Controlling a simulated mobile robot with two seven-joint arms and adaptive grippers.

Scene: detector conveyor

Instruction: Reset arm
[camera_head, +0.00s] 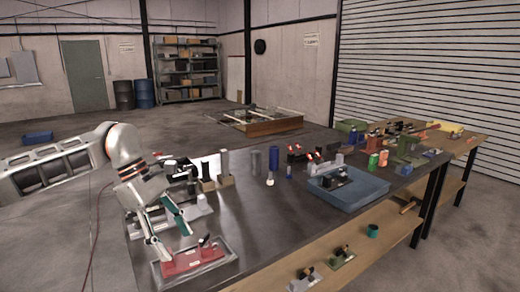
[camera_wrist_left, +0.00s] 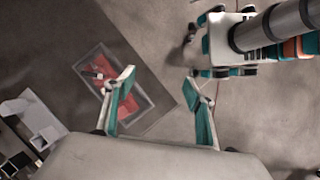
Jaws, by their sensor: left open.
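My left gripper (camera_head: 174,243) is at the near left of the dark table (camera_head: 245,215). Its two teal-and-grey fingers are spread apart, with nothing between them. In the left wrist view the open left gripper (camera_wrist_left: 160,80) points down beside a shallow grey tray (camera_wrist_left: 145,103) holding a red piece (camera_wrist_left: 98,68). I cannot tell the height of the fingertips above the table.
Grey and white fixtures (camera_head: 205,186) stand behind the gripper. Several cylinders, including a blue one (camera_head: 273,158), stand mid-table. A blue bin (camera_head: 350,188) with a black part is at the right. A wooden shelf (camera_head: 345,260) runs below the table's front edge. The floor at left is largely clear.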

